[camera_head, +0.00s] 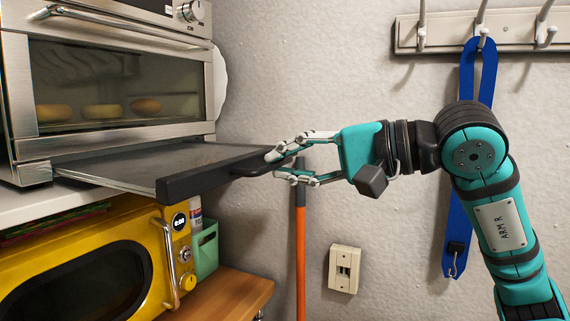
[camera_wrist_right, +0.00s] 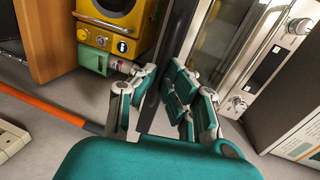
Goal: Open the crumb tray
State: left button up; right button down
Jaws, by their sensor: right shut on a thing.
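The crumb tray (camera_head: 150,163) is a flat grey metal tray with a dark front bar and handle (camera_head: 249,170). It sticks far out from under the silver toaster oven (camera_head: 115,85) at the left. My right gripper (camera_head: 282,165) is at the right end of the tray's front, its fingers shut around the dark handle. In the right wrist view the fingers (camera_wrist_right: 165,97) close on a dark edge, and the teal gripper body hides much of the contact. My left gripper is in neither view.
A yellow microwave (camera_head: 92,265) stands below the oven shelf, beside a green holder (camera_head: 205,252). An orange pole (camera_head: 300,245) leans by the wall under my right gripper. A hook rail (camera_head: 480,31) with a blue strap (camera_head: 467,90) hangs behind my right arm.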

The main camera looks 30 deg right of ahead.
jog(key=c, duration=1.7)
grip_release()
jog(key=v, duration=1.2)
jog(key=shift+f, duration=0.1)
jog(key=shift+w, duration=0.1)
